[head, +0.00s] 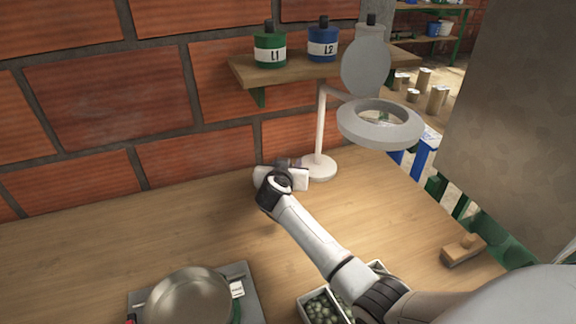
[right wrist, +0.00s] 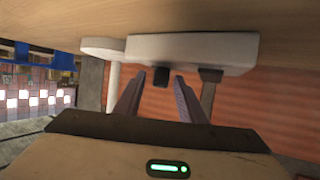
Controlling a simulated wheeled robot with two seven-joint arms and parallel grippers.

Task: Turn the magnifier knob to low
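The magnifier has a white round base (head: 318,168), a white post and a grey ring lens (head: 380,125), with a round grey cover raised above it. A white block (right wrist: 190,50) next to the base carries a small black knob (right wrist: 161,77) in the right wrist view, where the picture is upside down. My right gripper (right wrist: 159,77) is open, and its two fingertips lie to either side of the knob; I cannot tell whether they touch it. In the head view my right wrist partly hides the white block (head: 299,175) and hides the knob. My left gripper is out of view.
A wall shelf (head: 335,68) holds a green container (head: 270,50) and a blue one (head: 323,44). A metal pan (head: 190,297) sits at the front left, trays (head: 322,308) of green pieces at the front. A wooden-handled tool (head: 463,249) lies right. The table's left is clear.

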